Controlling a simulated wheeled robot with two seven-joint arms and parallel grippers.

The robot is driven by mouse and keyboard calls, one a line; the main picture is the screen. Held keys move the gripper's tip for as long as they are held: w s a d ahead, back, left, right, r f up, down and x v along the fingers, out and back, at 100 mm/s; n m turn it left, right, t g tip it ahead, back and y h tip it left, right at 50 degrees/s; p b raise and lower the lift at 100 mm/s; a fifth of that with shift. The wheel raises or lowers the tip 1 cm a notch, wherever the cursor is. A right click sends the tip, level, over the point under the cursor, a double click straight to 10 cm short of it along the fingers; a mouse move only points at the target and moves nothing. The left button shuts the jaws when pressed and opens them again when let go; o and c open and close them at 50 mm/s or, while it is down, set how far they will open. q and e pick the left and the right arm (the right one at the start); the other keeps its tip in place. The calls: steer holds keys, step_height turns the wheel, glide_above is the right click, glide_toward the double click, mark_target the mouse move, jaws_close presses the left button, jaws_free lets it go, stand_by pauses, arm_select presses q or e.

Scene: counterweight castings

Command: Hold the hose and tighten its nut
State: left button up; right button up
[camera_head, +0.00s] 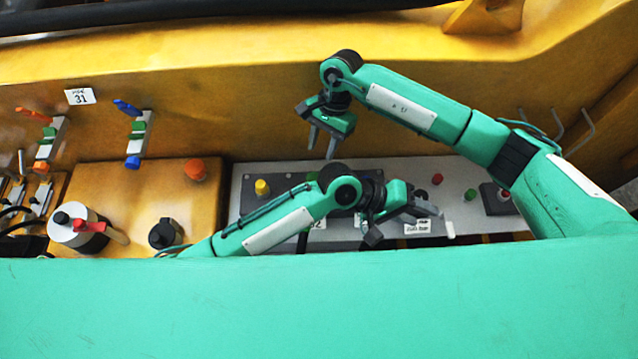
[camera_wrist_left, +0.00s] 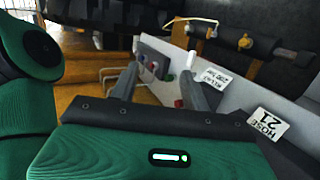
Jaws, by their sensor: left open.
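My left gripper (camera_head: 405,224) is open over the lower edge of the grey control panel. Its two fingers stand apart with nothing between them, also in the left wrist view (camera_wrist_left: 160,76). In that view a dark pipe or hose (camera_wrist_left: 220,39) with a brass-coloured fitting (camera_wrist_left: 245,41) crosses the top, beyond the fingers and apart from them. I cannot tell whether this fitting is the nut. A "HOSE 21" label (camera_wrist_left: 268,125) is on the panel at right. My right gripper (camera_head: 322,146) hangs above the panel, fingers apart and empty.
The grey panel (camera_head: 240,190) carries a yellow knob (camera_head: 262,187), a red button (camera_head: 437,179) and a white knob (camera_head: 450,230). At left are a red-handled switch (camera_head: 88,226) and coloured valves (camera_head: 140,135). Metal hooks (camera_head: 580,132) stick out at right.

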arm_select(q)
steer(key=w+a+f+m+t+y, duration=0.1)
steer(key=w+a+y, duration=0.3)
steer(key=a+y, duration=0.45)
steer(key=w+a+f+t+y, duration=0.1)
steer(key=w+a+y, duration=0.4)
steer(key=a, duration=0.7)
steer(key=shift+y, duration=0.35)
steer(key=f, duration=0.4)
steer(key=a+f, duration=0.1)
steer(key=f, duration=0.3)
steer(key=a+f, duration=0.1)
steer(key=f, duration=0.4)
steer(key=shift+s, duration=0.35)
steer(key=shift+c, duration=0.5)
